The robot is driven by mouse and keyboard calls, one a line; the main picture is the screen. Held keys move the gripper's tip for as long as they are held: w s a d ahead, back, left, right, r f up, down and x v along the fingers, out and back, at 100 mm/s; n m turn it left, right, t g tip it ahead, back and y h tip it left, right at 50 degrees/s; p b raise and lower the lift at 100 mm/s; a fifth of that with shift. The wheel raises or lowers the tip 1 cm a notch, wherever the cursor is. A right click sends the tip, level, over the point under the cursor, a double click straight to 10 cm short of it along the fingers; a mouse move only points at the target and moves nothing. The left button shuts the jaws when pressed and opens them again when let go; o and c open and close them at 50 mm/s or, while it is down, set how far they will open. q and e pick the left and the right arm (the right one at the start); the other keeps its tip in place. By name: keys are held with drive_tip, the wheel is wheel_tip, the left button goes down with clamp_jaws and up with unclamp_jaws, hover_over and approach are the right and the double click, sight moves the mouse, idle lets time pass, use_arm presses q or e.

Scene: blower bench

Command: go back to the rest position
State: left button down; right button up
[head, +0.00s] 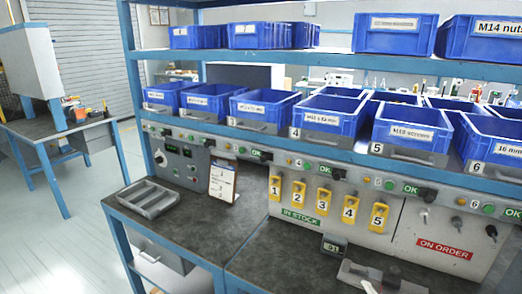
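Neither of my grippers shows in the head view, and no part of my arms can be made out with certainty. The dark-topped workbench (205,232) with its blue frame stands in front of me. A grey compartment tray (148,199) lies at its left end and looks empty. A clipboard (222,181) with a printed sheet leans upright near the control panel. A small unit (334,245) with a display stands on the bench top. A pale and dark object (383,279) lies at the front right, partly cut off by the lower edge; I cannot tell what it is.
Blue bins (327,118) with labels line the shelf above the bench, and more bins (395,34) stand on the upper shelf. Yellow numbered tags (323,201) hang on the panel. A second table (55,128) stands at the left. The floor (95,240) between them is clear.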

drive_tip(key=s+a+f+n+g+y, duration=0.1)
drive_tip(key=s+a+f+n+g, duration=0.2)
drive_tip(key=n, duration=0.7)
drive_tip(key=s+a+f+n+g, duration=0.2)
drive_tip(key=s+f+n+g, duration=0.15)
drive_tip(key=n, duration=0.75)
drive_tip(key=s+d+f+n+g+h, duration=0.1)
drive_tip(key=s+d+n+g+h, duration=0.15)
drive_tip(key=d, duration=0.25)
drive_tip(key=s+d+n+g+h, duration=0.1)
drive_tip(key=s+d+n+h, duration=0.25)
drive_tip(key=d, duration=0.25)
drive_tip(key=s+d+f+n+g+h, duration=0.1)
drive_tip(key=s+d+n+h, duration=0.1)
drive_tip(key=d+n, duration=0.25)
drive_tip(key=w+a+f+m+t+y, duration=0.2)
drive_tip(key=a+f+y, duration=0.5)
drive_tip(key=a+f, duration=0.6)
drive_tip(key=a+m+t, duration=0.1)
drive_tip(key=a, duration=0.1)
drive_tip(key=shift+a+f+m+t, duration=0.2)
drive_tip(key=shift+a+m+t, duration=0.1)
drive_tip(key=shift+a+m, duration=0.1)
